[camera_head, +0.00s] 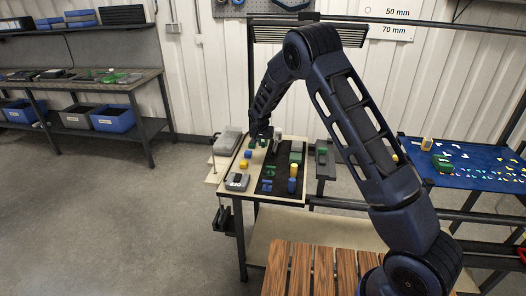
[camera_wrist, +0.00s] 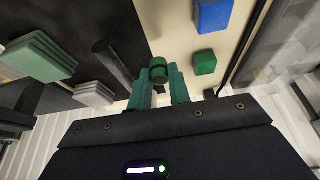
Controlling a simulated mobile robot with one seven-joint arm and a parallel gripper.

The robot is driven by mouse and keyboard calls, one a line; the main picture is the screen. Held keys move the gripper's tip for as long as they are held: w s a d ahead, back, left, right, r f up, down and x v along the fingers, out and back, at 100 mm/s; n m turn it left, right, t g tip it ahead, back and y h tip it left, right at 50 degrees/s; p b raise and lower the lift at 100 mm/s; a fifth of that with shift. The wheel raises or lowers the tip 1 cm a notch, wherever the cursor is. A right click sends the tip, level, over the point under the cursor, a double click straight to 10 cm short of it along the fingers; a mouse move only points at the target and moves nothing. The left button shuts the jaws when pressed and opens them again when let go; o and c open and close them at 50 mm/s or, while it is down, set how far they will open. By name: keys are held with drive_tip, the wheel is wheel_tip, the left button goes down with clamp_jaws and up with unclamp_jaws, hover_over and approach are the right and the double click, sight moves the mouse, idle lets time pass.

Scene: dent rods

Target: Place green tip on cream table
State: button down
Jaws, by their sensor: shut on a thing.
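My gripper (camera_wrist: 160,82) has green fingers shut on a small dark green cylinder, the green tip (camera_wrist: 158,71), in the wrist view. The cream table (camera_wrist: 172,25) shows behind and to the right of the tip there. I cannot tell whether the tip touches the surface. In the head view my gripper (camera_head: 261,137) is over the far part of the cream table (camera_head: 227,168). The tip cannot be made out there.
In the wrist view a green block (camera_wrist: 205,62) and a blue block (camera_wrist: 212,15) lie on the cream surface. A black mat (camera_wrist: 100,20), stacked green plates (camera_wrist: 38,56), grey plates (camera_wrist: 94,94) and a dark rod (camera_wrist: 112,62) are left. A grey device (camera_head: 237,182) sits near the front.

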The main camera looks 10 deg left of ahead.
sight(263, 147)
drive_tip(key=shift+f, duration=2.3)
drive_tip(key=shift+f, duration=0.1)
drive_tip(key=c, duration=1.3)
unclamp_jaws()
